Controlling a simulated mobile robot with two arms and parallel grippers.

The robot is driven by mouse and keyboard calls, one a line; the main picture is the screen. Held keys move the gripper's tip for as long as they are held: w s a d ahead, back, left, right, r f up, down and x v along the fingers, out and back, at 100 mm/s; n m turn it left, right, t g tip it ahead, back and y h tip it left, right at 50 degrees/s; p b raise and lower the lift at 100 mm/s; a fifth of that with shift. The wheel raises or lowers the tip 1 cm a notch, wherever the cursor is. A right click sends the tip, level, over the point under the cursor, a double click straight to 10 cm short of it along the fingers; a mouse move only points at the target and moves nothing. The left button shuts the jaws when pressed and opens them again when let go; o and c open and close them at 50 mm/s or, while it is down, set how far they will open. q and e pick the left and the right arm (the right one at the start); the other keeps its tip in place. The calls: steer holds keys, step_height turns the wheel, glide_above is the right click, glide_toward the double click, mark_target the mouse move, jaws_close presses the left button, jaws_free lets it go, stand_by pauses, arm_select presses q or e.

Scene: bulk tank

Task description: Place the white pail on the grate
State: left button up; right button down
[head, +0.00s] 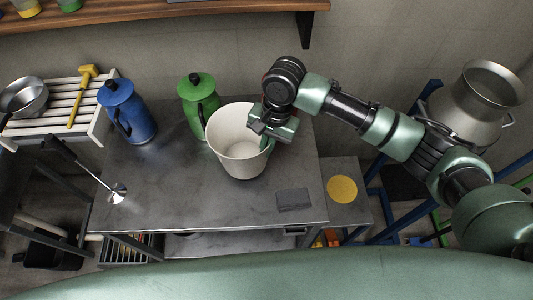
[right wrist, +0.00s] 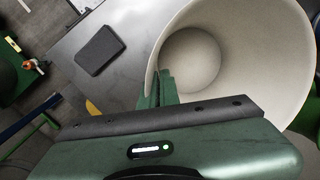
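The white pail (head: 236,143) is upright and empty at the right-middle of the grey metal table. Whether its base touches the tabletop is hard to tell. My right gripper (head: 266,129) is at the right side of its rim. In the right wrist view the fingers (right wrist: 163,88) are close together with the wall of the pail (right wrist: 248,35) between them, so they look shut on the rim. A white slatted grate (head: 62,107) is at the left, carrying a steel pan and a yellow-handled tool. My left gripper is out of view.
A blue jug (head: 130,115) and a green jug (head: 198,100) stand at the table's back. A metal dipper (head: 117,192) lies at the left edge, and a dark grey pad (head: 293,199) at the front right. The front-middle tabletop (head: 190,205) is clear.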

steer(key=shift+f, duration=2.1)
steer(key=shift+f+p, duration=0.1)
steer(key=shift+p, duration=0.2)
steer(key=c, duration=1.7)
jaws_free()
